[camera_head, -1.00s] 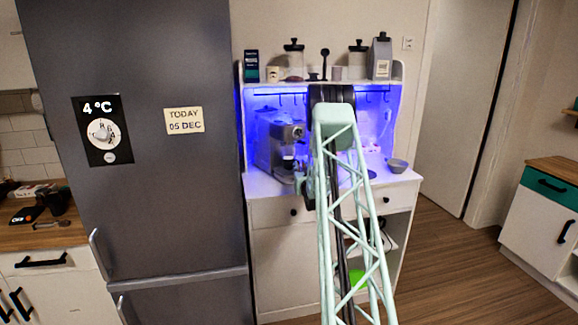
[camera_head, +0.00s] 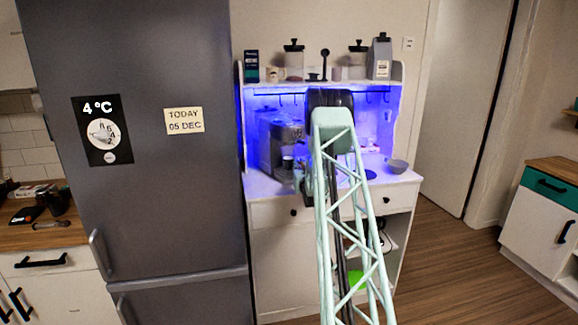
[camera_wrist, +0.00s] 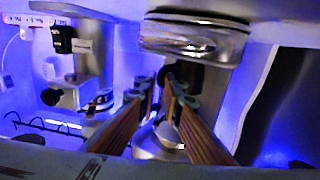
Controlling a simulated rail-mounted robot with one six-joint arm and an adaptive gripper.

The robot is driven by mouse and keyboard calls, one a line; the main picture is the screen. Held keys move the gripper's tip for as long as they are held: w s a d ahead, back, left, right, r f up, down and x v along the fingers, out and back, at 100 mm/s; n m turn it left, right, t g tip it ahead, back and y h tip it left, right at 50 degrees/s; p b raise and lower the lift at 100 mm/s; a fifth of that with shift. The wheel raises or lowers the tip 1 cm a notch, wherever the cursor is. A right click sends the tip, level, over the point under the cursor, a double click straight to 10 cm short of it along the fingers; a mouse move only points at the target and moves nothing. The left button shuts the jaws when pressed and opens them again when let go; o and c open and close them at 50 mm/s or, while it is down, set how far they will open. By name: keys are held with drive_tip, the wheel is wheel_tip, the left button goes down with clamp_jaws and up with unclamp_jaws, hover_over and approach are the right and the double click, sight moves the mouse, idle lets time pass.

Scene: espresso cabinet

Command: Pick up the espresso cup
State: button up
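A small dark, cup-like shape (camera_head: 288,163) shows at the front of the silver espresso machine (camera_head: 275,140) in the head view. I cannot tell whether it is the espresso cup or part of the machine. A small dark cup (camera_head: 313,77) also stands on the upper shelf. In the wrist view my gripper (camera_wrist: 158,88) has its two wood-brown fingers apart, with a gap between the tips. Shiny metal parts (camera_wrist: 195,40) lie beyond and around them. I see no cup clearly held. In the head view my arm hides the gripper's fingers.
The white cabinet (camera_head: 275,215) has a blue-lit niche. A grey bowl (camera_head: 397,166) sits on its counter at the right. Jars and a light mug (camera_head: 275,73) stand on the upper shelf. The large grey fridge (camera_head: 150,220) is close on the left.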

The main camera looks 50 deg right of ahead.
clamp_jaws()
drive_tip(key=shift+r, duration=0.35)
drive_tip(key=shift+r, duration=1.5)
drive_tip(key=w+a+r+v, duration=0.1)
drive_tip(key=w+a+v, duration=0.1)
drive_tip(key=v, duration=1.3)
drive_tip(key=shift+s+p, duration=0.2)
drive_tip(key=shift+p, duration=0.25)
drive_tip(key=shift+s+a+r, duration=0.1)
drive_tip(key=shift+a+r, duration=0.1)
drive_tip(key=shift+a, duration=0.05)
drive_tip(key=shift+r+b, duration=0.3)
drive_tip(key=shift+b, duration=0.2)
idle(0.6)
drive_tip(key=shift+s, duration=0.1)
drive_tip(key=s+a+b, duration=0.3)
drive_tip(key=s+b, duration=0.4)
drive_tip(key=s, duration=0.4)
drive_tip(key=shift+a+b, duration=0.2)
drive_tip(key=shift+b, duration=0.2)
idle(1.9)
